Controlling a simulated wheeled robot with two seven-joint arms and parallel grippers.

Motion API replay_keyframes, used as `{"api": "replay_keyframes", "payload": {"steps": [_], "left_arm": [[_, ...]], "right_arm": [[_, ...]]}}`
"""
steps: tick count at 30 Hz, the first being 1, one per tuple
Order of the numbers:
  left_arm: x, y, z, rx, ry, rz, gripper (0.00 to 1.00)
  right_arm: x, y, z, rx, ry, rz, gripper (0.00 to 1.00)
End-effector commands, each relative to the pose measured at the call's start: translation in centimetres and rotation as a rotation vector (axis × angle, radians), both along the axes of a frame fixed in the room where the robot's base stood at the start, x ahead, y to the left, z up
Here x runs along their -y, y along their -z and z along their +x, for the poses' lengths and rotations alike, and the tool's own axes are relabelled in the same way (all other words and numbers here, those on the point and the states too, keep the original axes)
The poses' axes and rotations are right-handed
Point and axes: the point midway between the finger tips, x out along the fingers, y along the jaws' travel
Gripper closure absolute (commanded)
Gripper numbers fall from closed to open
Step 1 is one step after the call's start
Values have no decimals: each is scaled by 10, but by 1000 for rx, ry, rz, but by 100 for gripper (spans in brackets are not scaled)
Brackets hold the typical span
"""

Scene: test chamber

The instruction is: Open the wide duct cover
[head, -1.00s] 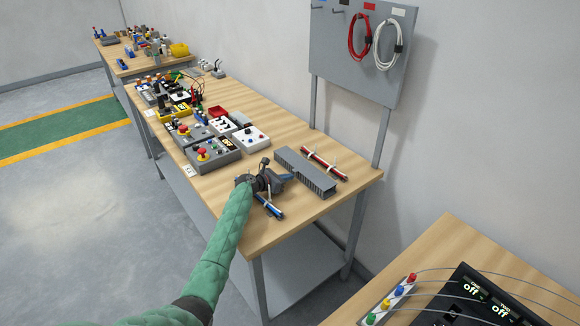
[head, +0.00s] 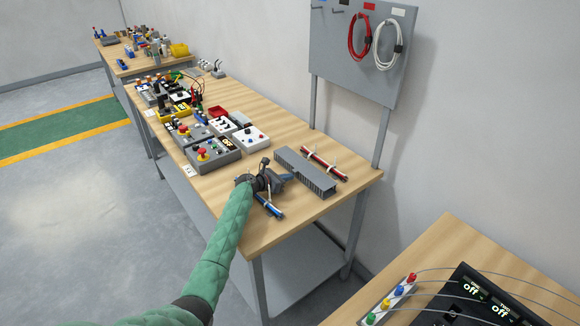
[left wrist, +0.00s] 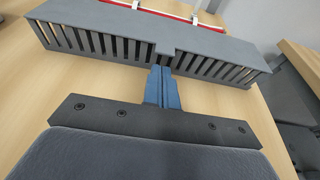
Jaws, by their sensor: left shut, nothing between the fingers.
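The wide duct (head: 305,172) is a long grey slotted box on the wooden workbench, near its right end. In the left wrist view the duct (left wrist: 95,42) runs across the top, with its flat grey cover (left wrist: 140,22) lying on it and a small tab at the middle of the near edge. My left gripper (head: 288,178) is shut and empty, beside the duct's near long side. Its blue fingers (left wrist: 163,88) point at the tab; whether they touch it I cannot tell. My right gripper is not in view.
A blue cable bundle (head: 268,206) lies in front, partly under my left arm. Grey control boxes (head: 213,153) stand to the left. The bench's front right corner is clear.

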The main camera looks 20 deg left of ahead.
Motion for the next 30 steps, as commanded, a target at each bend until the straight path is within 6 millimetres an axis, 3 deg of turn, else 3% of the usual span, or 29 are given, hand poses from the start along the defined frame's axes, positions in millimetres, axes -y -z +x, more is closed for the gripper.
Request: {"api": "replay_keyframes", "payload": {"steps": [13, 30], "left_arm": [[4, 0, 6, 0, 0, 0, 100], [10, 0, 13, 0, 0, 0, 100]], "right_arm": [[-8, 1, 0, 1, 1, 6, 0], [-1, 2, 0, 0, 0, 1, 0]]}}
